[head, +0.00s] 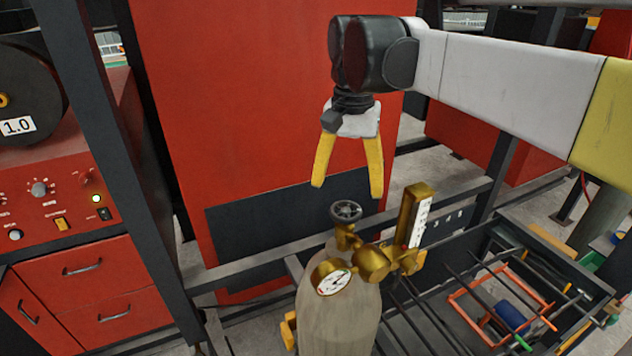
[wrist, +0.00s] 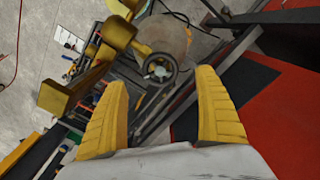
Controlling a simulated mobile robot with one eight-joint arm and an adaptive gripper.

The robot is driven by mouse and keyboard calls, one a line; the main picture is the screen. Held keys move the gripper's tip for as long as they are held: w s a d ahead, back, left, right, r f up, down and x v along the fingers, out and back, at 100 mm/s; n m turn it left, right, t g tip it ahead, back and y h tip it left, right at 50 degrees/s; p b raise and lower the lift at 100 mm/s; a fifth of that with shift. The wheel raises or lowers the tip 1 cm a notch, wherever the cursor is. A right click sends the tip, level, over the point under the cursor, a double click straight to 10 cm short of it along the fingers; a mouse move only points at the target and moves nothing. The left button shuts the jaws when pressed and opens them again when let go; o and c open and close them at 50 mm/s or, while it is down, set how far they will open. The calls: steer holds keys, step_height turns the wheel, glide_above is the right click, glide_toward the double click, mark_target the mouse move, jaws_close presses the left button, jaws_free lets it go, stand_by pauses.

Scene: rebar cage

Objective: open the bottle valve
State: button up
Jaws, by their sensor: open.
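The bottle valve has a dark round handwheel (head: 346,211) on a brass stem at the top of a grey gas bottle (head: 340,310). A brass regulator (head: 372,262) with a white-faced gauge (head: 333,282) is fitted to it. My gripper (head: 347,190) is open and empty, pointing down, with its yellow fingers above the handwheel and apart from it. In the wrist view the handwheel (wrist: 160,68) lies beyond the fingertips, between them and slightly above their line. My gripper (wrist: 165,75) also shows open there.
A brass flowmeter with a white scale (head: 420,222) stands upright right of the handwheel. A dark tray with rods and an orange frame (head: 490,300) is at right. A red cabinet (head: 265,120) and dark frame bars stand behind. A red machine (head: 70,200) is at left.

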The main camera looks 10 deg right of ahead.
mark_target(345, 210)
step_height(345, 210, down, 7)
steer(key=shift+f, duration=0.2)
steer(key=c, duration=1.2)
